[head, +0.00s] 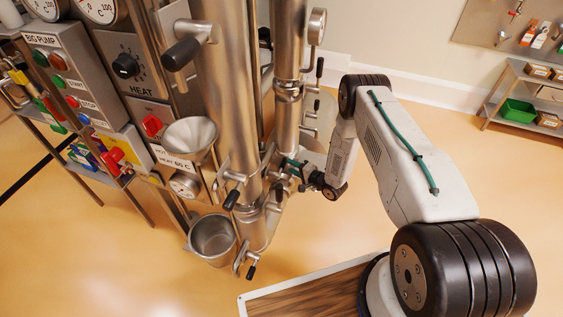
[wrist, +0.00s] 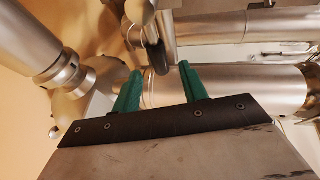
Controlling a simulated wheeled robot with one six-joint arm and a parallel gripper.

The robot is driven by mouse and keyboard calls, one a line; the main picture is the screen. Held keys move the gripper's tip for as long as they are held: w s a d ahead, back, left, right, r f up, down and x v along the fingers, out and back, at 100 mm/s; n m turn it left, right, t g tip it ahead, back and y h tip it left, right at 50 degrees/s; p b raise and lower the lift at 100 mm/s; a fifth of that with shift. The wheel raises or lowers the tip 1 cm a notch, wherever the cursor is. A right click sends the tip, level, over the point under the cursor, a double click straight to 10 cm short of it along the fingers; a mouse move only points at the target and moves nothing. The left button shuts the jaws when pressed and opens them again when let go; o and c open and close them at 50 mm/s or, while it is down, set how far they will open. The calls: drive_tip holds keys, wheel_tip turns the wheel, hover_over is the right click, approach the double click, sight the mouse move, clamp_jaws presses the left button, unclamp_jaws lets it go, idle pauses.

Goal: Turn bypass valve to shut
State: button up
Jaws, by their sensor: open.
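My gripper (head: 297,168) is beside the steel pipework, low behind the large vertical pipe. In the wrist view my gripper (wrist: 160,68) has its two green fingers apart, with nothing clamped. A dark valve handle (wrist: 157,56) on a bent metal lever stands in the gap between the fingertips, and a steel pipe lies behind it. I cannot tell if a finger touches the handle. No label names the bypass valve, and the handle at the gripper is not clear in the head view.
Other black-handled levers stick out nearby, at the lower pipe (head: 231,199) and pipe bottom (head: 251,271). A steel bucket (head: 212,240) and funnel (head: 189,138) are left of the pipes. A control panel (head: 70,80) stands farther left. Floor on the right is free up to a shelf (head: 520,95).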

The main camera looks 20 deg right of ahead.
drive_tip(key=x, duration=0.7)
drive_tip(key=shift+a, duration=0.1)
clamp_jaws()
